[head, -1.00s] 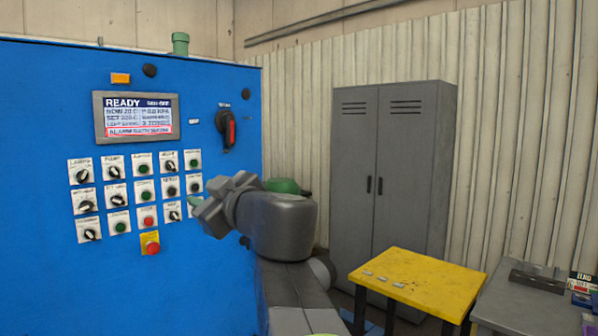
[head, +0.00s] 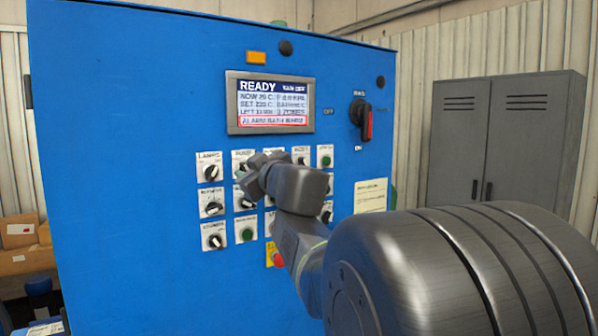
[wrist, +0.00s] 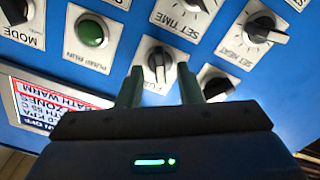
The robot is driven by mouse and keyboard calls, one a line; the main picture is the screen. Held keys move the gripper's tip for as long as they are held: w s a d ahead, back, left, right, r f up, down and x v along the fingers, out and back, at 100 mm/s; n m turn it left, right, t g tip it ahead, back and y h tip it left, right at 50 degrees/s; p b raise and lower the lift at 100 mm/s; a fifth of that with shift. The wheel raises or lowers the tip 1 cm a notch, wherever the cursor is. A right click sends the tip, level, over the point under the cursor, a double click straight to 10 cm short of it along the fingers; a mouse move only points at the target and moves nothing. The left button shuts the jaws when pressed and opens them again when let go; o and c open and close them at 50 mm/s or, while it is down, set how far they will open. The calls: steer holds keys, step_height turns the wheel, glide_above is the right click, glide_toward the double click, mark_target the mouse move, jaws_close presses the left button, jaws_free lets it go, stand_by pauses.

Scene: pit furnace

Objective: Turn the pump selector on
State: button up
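The blue panel (head: 120,180) carries several close-set knobs and buttons, including the green PUMP RUN button (wrist: 92,32) and the SET HEAT knob (wrist: 262,28). A screen (head: 270,102) reading READY is above. A red-handled switch (head: 362,120) is right of it. A grey cabinet (head: 505,140) stands behind right.

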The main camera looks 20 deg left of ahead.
steer(key=shift+a, duration=0.1)
steer(key=shift+c, duration=0.4)
jaws_close()
steer(key=shift+r+m+p, duration=0.15)
steer(key=shift+m+p, duration=0.25)
steer(key=shift+p, duration=0.2)
steer(key=m+p, duration=0.1)
steer(key=p, duration=0.1)
steer(key=m+p, duration=0.1)
steer(key=p, duration=0.1)
steer(key=shift+r+m, duration=0.2)
steer(key=shift+m, duration=0.1)
steer(key=shift+w+d+f+m+p, duration=0.1)
steer(key=shift+f+m+p, duration=0.1)
steer(key=shift+m+p, duration=1.5)
steer(key=shift+w+d+f+m+p, duration=0.15)
steer(key=shift+m+p, duration=0.6)
steer(key=shift+m, duration=1.75)
